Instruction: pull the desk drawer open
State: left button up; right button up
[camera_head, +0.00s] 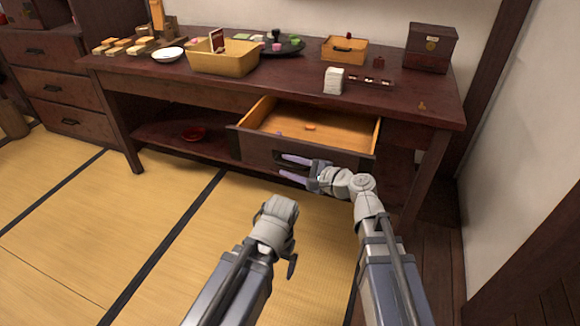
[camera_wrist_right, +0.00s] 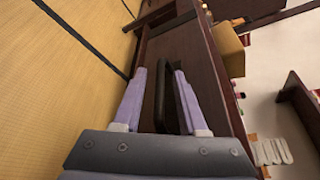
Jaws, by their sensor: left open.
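The desk drawer (camera_head: 310,150) stands pulled out from under the dark wooden desk (camera_head: 180,75), and its light wooden inside shows. My right gripper (camera_head: 287,168) is at the drawer's dark front, with its two pale purple fingers apart. In the right wrist view the dark bar handle (camera_wrist_right: 160,95) lies between the fingers of my right gripper (camera_wrist_right: 160,72), with gaps on both sides. My left gripper (camera_head: 290,262) is low in front of the drawer, over the mat, apart from the desk; its fingers are mostly hidden.
A small orange piece (camera_head: 310,128) lies in the drawer. On the desk are a yellow basket (camera_head: 222,60), a dark tray (camera_head: 290,46), a white stack (camera_head: 334,80) and a dark box (camera_head: 430,47). Tatami floor (camera_head: 180,240) is clear.

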jog(key=p+v, duration=0.1)
jog(key=v, duration=0.6)
jog(key=shift+s+d+p, duration=0.25)
jog(key=shift+d+p, duration=0.05)
jog(key=shift+d, duration=0.1)
dwell(0.4)
